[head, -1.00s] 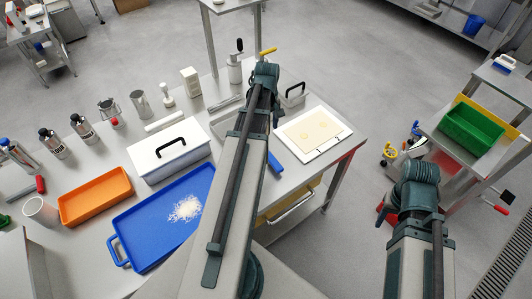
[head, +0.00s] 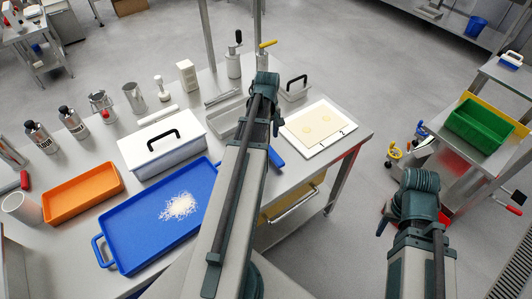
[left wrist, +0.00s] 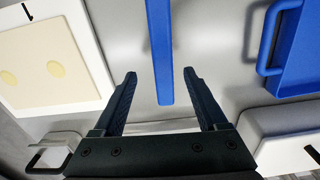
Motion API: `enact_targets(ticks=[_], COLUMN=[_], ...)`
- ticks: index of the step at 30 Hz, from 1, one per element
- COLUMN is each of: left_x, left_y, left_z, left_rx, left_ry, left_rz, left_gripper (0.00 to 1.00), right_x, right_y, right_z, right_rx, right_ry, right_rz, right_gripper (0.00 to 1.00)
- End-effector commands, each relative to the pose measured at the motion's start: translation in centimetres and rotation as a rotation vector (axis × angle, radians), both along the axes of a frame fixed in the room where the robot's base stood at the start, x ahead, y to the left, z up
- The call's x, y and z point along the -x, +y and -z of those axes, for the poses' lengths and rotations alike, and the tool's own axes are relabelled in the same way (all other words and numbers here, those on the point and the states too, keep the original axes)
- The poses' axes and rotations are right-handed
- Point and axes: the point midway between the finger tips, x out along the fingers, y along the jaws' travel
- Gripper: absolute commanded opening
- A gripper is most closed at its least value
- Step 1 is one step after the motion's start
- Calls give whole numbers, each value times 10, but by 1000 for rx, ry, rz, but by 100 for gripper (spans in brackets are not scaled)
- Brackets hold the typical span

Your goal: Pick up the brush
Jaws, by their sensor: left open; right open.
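A long blue bar (left wrist: 160,50), which looks like the brush's handle, lies on the steel table. In the left wrist view its near end shows between the fingers of my left gripper (left wrist: 159,73), which is open and empty. In the head view a short blue piece (head: 276,158) of it shows beside my left forearm; the rest, including any bristles, is hidden. My left gripper is mostly hidden behind its arm there. My right gripper (head: 381,226) is open and empty, out over the floor right of the table.
A white board (head: 318,127) with a dough sheet lies right of the bar. Left are a blue tray (head: 133,229) with white shreds, a white lidded box (head: 160,152) and an orange tray (head: 83,193). A cart with a green bin (head: 474,127) stands right.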

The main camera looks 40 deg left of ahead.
Motion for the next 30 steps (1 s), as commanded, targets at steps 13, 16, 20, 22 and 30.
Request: enact_targets(ticks=[13, 16, 20, 22, 30], left_x=[4, 5, 5, 5, 5], left_y=[0, 0, 0, 0, 0], left_z=[28, 41, 52, 53, 51], left_rx=[0, 0, 0, 0, 0], left_ry=[0, 0, 0, 0, 0], left_rz=[0, 0, 0, 0, 0], left_gripper=[75, 75, 75, 75, 64], right_x=[0, 0, 0, 0, 0], right_y=[0, 0, 0, 0, 0], right_z=[28, 41, 52, 53, 51], right_rx=[0, 0, 0, 0, 0], right_ry=[0, 0, 0, 0, 0], right_rz=[0, 0, 0, 0, 0], right_gripper=[50, 50, 50, 50, 50])
